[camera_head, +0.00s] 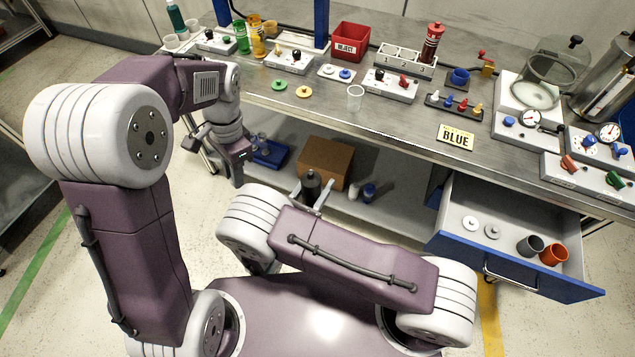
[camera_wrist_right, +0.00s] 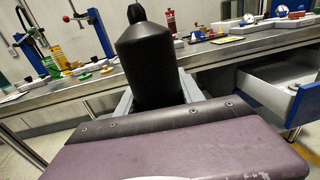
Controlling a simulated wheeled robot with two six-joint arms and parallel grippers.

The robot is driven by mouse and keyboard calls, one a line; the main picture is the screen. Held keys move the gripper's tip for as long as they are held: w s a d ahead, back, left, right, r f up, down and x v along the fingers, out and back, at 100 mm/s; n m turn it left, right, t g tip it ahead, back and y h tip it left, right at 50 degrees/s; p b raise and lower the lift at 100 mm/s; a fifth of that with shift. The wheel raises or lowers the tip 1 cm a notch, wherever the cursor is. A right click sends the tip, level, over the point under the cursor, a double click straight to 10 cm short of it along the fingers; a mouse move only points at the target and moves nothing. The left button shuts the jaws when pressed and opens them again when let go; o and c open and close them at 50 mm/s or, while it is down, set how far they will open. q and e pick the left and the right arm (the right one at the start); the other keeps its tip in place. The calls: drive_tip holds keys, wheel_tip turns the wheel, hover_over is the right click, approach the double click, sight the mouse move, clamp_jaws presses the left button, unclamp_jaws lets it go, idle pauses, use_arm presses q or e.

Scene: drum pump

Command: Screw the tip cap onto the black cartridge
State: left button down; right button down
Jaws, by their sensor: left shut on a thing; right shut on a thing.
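The black cartridge (camera_head: 311,186) stands upright in my right gripper (camera_head: 313,196), in front of the lower shelf. In the right wrist view the cartridge (camera_wrist_right: 150,62) is a matte black cylinder with a sloped shoulder and a narrow black tip at its top. My right gripper is shut around its lower part. My left gripper (camera_head: 238,172) hangs by the bench's front edge, left of the cartridge and apart from it. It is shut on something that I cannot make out. I cannot identify the tip cap in either view.
The bench (camera_head: 400,130) carries a small rack (camera_head: 455,104) of coloured pieces, a BLUE sign (camera_head: 456,136), a clear cup (camera_head: 355,97) and a red reject bin (camera_head: 350,42). An open drawer (camera_head: 520,285) juts out at right. A cardboard box (camera_head: 325,160) stands on the lower shelf.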

use_arm(q)
drive_tip(key=w+d+r+m+t, duration=0.1)
drive_tip(key=d+r+m, duration=0.6)
drive_tip(key=d, duration=0.4)
wheel_tip(320, 180, up, 3)
drive_tip(key=m, duration=0.1)
hover_over(311, 174)
drive_tip(key=shift+d+f, duration=0.15)
drive_tip(key=shift+f, duration=0.05)
drive_tip(key=shift+w+f, duration=0.1)
drive_tip(key=shift+f, duration=1.9)
drive_tip(key=shift+f, duration=0.1)
drive_tip(key=shift+f, duration=0.8)
drive_tip(key=shift+f, duration=0.55)
